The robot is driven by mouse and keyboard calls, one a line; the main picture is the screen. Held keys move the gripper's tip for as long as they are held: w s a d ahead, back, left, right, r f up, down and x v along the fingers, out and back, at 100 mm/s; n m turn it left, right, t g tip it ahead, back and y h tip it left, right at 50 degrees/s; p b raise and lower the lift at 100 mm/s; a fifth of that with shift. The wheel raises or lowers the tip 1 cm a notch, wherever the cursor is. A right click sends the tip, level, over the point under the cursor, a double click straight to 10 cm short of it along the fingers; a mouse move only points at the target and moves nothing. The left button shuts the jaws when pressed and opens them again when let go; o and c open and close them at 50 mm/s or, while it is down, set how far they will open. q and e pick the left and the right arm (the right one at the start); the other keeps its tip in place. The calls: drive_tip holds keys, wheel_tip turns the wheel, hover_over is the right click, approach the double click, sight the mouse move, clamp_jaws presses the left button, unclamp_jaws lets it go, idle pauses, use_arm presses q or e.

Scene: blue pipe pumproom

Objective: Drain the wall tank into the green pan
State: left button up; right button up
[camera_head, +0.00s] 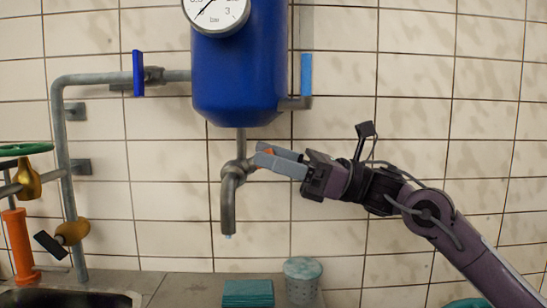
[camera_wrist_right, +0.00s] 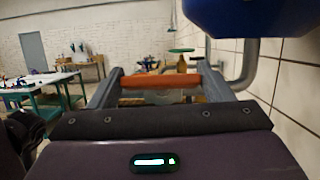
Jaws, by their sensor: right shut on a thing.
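The blue wall tank (camera_head: 238,65) hangs on the tiled wall with a round gauge (camera_head: 216,12) on its front. It also shows at the top of the right wrist view (camera_wrist_right: 250,15). A grey drain pipe under it ends in a downturned spout (camera_head: 228,205) with a small pale-blue bit at its mouth. My right gripper (camera_head: 277,161) is shut on the drain valve's orange handle (camera_wrist_right: 160,80), beside the pipe. A green rounded edge (camera_head: 468,303) shows at the bottom right; I cannot tell whether it is the pan. My left gripper is not in view.
A blue-handled valve (camera_head: 138,74) sits on the left pipe, and a blue lever (camera_head: 306,74) is right of the tank. A green folded cloth (camera_head: 247,293) and a speckled cup (camera_head: 302,280) stand below. A dark sink (camera_head: 70,299) is at lower left.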

drive_tip(key=o, duration=1)
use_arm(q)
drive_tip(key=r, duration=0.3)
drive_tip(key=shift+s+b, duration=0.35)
use_arm(e)
drive_tip(key=v, duration=0.7)
drive_tip(key=shift+d+f, duration=0.15)
drive_tip(key=shift+d, duration=0.15)
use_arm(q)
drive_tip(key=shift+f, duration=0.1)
